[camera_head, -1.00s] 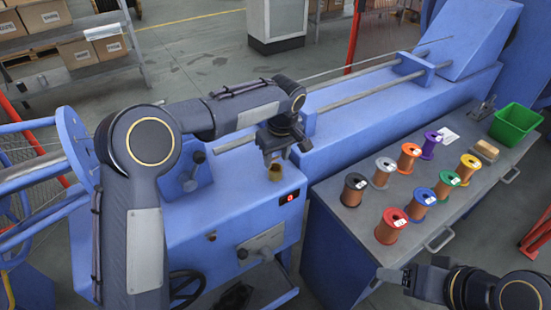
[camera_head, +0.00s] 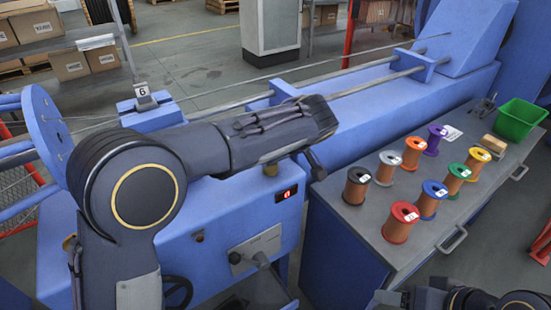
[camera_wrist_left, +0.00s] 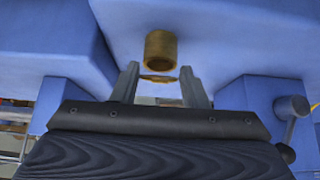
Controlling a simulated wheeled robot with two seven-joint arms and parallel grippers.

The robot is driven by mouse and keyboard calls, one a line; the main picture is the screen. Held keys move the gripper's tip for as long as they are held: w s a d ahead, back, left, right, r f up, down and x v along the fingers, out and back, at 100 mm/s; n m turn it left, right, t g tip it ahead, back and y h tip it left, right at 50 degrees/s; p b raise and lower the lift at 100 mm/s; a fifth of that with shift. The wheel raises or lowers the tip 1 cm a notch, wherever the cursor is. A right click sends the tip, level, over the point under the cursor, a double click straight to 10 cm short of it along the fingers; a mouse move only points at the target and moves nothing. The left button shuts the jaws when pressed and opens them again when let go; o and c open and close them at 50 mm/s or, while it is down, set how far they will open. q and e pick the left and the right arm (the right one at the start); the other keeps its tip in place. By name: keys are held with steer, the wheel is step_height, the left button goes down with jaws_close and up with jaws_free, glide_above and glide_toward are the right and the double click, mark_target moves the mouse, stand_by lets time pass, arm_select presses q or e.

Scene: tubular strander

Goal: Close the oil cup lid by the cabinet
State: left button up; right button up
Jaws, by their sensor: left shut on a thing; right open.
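The oil cup (camera_wrist_left: 161,50) is a small brass cylinder by the blue cabinet (camera_wrist_left: 235,30), in the upper middle of the left wrist view. Its brass lid (camera_wrist_left: 158,79) shows as a thin disc edge between the fingers of my left gripper (camera_wrist_left: 160,88), which is shut on it beside the cup. My right gripper (camera_head: 385,299) is open and empty at the bottom edge, partly cut off.
A grey-topped bench (camera_head: 350,222) at right holds several wire spools (camera_head: 400,222) and a green bin (camera_head: 518,120). A red display (camera_head: 287,194) and a lever box (camera_head: 255,250) are on the cabinet front. A knob with a lever (camera_wrist_left: 291,107) stands at right in the wrist view.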

arm_select(q)
steer(key=o, duration=1)
steer(key=shift+p+v, duration=0.55)
steer(key=shift+v, duration=3.4)
